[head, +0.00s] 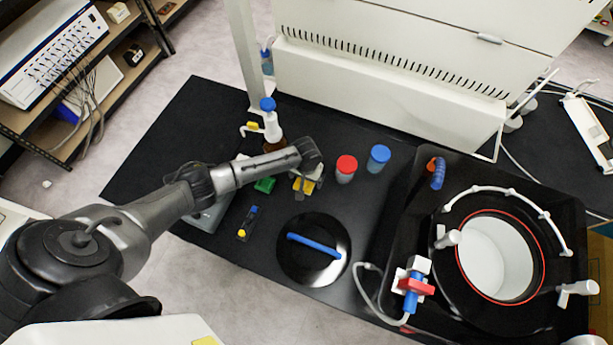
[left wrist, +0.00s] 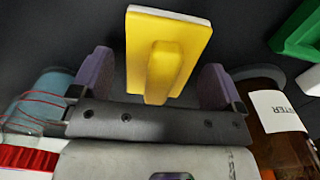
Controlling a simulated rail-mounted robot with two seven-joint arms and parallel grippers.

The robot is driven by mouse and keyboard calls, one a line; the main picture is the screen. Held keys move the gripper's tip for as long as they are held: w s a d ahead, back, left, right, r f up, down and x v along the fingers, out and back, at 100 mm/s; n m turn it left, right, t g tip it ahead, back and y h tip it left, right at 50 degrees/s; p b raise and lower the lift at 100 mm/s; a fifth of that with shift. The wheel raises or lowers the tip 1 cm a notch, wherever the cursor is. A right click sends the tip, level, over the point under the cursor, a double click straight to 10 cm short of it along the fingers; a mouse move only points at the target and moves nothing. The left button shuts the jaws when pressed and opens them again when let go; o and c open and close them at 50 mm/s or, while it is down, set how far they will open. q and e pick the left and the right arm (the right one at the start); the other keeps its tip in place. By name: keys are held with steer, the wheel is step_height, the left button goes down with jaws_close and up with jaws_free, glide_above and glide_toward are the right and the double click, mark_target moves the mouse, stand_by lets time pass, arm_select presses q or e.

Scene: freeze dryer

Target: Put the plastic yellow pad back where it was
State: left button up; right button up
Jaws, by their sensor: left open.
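The yellow plastic pad (head: 303,185) lies on the black table beneath my left gripper (head: 308,182), which partly hides it in the head view. In the left wrist view, the pad (left wrist: 190,45) shows a white edge and a raised yellow grip that reaches down between the fingers. My left gripper (left wrist: 155,80) is open, with one purple finger on each side of the grip and visible gaps. I cannot tell the height between fingers and grip. My right gripper is not in view.
A blue-topped brown bottle (head: 270,128) stands behind my left wrist. A red-capped jar (head: 346,168) and a blue-capped jar (head: 378,158) stand to the right. A green piece (head: 265,185) lies left of the pad. A round black lid (head: 314,270) with a blue handle lies in front.

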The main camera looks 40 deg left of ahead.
arm_select(q)
step_height(320, 180, up, 11)
steer(key=p, duration=0.2)
steer(key=s+d+m, duration=0.1)
steer(key=s+d, duration=0.3)
steer(key=s, duration=0.2)
steer(key=s+d+r+m+t+h, duration=0.1)
steer(key=s+d+m, duration=0.1)
steer(key=s, duration=0.4)
steer(key=s+d+m+t, duration=0.1)
steer(key=s+d+m, duration=0.1)
steer(key=s+d, duration=0.3)
steer(key=shift+s+d+r+h, duration=0.3)
steer(key=shift+s+r, duration=0.05)
steer(key=shift+s, duration=0.15)
steer(key=s+a+r+m+t+y, duration=0.1)
steer(key=s+a+r, duration=0.2)
steer(key=s+r, duration=0.2)
steer(key=s, duration=0.3)
steer(key=shift+s+t, duration=0.3)
steer(key=shift+s, duration=0.1)
